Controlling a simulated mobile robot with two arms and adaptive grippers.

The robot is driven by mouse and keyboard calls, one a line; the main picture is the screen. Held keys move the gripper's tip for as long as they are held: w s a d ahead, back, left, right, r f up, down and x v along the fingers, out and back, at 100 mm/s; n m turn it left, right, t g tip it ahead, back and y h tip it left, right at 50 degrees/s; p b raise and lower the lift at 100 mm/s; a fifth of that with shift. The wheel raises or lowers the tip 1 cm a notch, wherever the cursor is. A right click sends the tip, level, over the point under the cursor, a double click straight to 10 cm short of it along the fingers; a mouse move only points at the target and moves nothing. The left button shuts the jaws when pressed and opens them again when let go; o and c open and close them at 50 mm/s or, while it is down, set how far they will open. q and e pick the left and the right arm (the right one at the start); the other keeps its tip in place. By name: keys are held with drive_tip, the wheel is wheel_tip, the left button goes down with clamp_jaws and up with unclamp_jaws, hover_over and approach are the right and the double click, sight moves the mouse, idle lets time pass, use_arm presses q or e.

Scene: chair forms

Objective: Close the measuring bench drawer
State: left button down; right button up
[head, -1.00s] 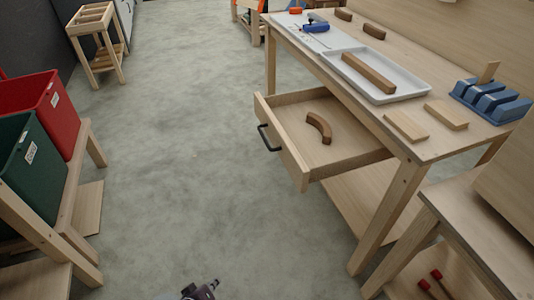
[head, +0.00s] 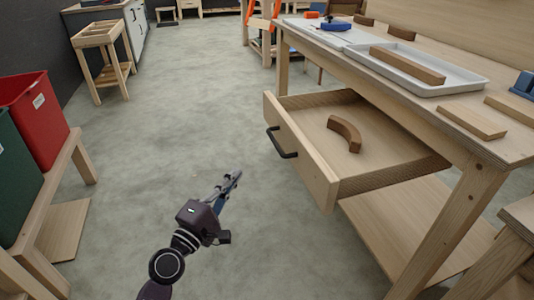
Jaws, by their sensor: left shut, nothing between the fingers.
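The measuring bench (head: 478,150) stands on the right. Its wooden drawer (head: 312,168) is pulled out toward the left, with a black bar handle (head: 281,143) on its front. A curved brown wooden piece (head: 344,133) lies inside the drawer. My left gripper (head: 234,176) is shut and empty. In the picture it is over the open floor, left of and lower than the drawer front, apart from the handle. My right gripper is not in view.
A white tray (head: 465,88) with a wooden bar and a blue tool (head: 335,24) are on the bench top. A red bin (head: 35,115) and a green bin (head: 18,165) stand on a rack at the left. The floor (head: 165,130) between is clear.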

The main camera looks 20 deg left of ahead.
use_arm(q)
drive_tip(key=d+p+x, duration=0.1)
drive_tip(key=d+x, duration=0.2)
drive_tip(key=x, duration=0.9)
drive_tip(key=shift+s, duration=0.3)
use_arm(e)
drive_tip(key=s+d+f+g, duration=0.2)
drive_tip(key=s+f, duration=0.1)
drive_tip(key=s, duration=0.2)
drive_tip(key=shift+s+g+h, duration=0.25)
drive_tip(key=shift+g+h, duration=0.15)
use_arm(q)
drive_tip(key=shift+r, duration=0.1)
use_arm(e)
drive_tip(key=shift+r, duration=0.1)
